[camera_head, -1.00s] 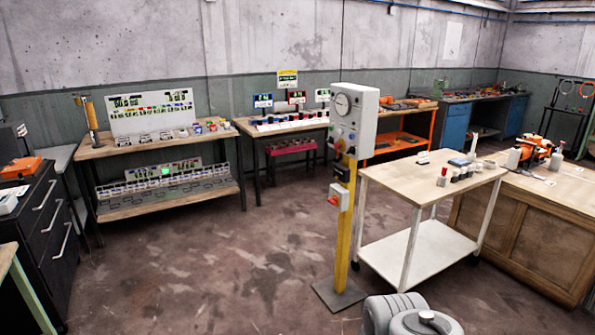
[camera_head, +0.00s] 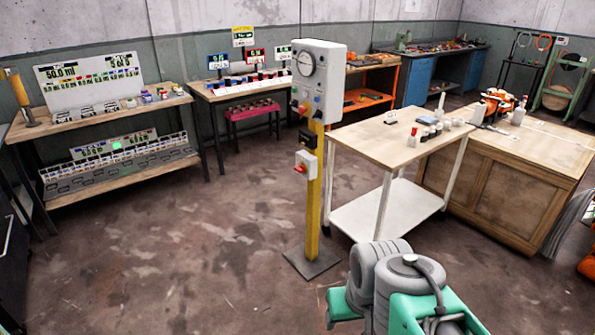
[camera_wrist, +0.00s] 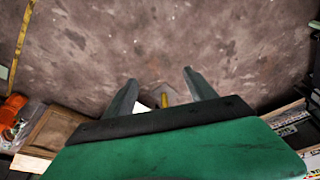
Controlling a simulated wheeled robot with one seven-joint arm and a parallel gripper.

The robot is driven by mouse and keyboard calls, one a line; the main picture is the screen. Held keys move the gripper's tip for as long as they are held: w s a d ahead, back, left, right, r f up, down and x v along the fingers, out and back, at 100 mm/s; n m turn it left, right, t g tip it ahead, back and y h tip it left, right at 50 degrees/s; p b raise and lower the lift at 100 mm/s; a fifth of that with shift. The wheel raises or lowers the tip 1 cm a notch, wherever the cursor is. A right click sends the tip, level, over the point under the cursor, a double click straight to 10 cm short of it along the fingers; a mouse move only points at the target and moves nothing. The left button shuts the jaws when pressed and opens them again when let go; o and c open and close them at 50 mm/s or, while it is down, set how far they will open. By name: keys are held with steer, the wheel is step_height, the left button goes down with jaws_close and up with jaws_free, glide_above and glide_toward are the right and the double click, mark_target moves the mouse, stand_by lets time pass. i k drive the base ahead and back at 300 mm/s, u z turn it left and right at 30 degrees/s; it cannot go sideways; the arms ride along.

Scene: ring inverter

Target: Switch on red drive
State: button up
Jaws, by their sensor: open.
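A drive display with a red frame (camera_head: 256,56) stands at the back of a wooden bench (camera_head: 203,98). A blue-framed display (camera_head: 217,62) is to its left and a white-framed one (camera_head: 283,53) to its right. Any switch on the red one is too small to make out. My gripper (camera_wrist: 162,92) shows in the wrist view with its two grey fingers apart and nothing between them, high over the floor. In the head view my grey and green arm is at the bottom right, far from the red display; the fingers cannot be made out there.
A yellow post (camera_head: 313,200) carrying a grey gauge box (camera_head: 318,90) and a small box with a red knob (camera_head: 300,168) stands between me and the benches. A white-legged cart (camera_head: 388,143) is right of it. The floor (camera_head: 170,240) at left centre is clear.

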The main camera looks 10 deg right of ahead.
mark_target(302, 169)
steer(key=u, duration=0.35)
steer(key=i, duration=0.75)
steer(key=u, duration=0.75)
steer(key=i, duration=2.35)
steer(key=z, duration=0.4)
